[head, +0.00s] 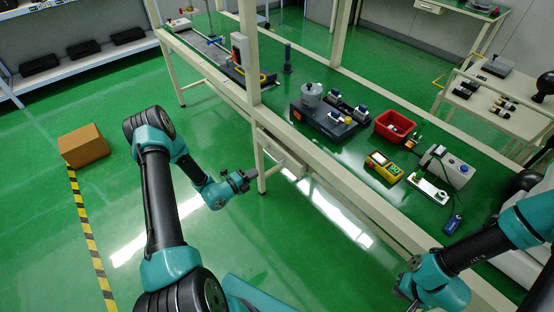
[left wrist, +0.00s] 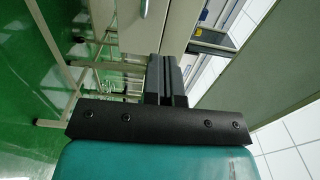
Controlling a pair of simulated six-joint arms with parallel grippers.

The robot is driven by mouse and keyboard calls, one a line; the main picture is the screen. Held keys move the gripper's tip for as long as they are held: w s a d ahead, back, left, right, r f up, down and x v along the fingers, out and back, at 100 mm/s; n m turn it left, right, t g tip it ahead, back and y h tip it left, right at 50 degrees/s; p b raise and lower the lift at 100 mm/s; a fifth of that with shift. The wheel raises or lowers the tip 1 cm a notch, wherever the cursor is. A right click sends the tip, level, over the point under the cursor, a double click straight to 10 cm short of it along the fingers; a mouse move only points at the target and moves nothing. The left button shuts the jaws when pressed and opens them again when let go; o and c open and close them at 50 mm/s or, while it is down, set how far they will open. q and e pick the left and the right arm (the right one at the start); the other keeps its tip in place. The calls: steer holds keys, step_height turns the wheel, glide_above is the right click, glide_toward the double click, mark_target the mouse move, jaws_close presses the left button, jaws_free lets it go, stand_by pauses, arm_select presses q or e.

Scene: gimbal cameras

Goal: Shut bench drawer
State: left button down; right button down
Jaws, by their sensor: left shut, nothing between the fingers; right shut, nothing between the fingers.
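The bench drawer (head: 281,156) hangs under the front edge of the green-topped bench (head: 338,180), beside a bench leg. It appears to stick out from under the bench; how far is hard to tell. My left gripper (head: 250,177) is shut and empty, just left of the drawer and near the bench leg. In the left wrist view the closed fingers (left wrist: 168,72) point at a cream panel (left wrist: 142,30), probably the drawer front; contact cannot be told. My right gripper (head: 403,290) is shut and empty, low at the right near the bench's front edge, partly hidden by its arm.
The bench top carries a red bin (head: 394,126), a yellow meter (head: 383,166) and a dark device base (head: 322,121). A bench upright (head: 249,50) rises behind my left gripper. A cardboard box (head: 83,147) lies on the floor at left. The floor before the bench is clear.

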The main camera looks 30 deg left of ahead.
mark_target(283, 154)
arm_select(q)
steer(key=shift+w, duration=0.1)
steer(key=x, duration=1.4)
steer(key=shift+d, duration=0.1)
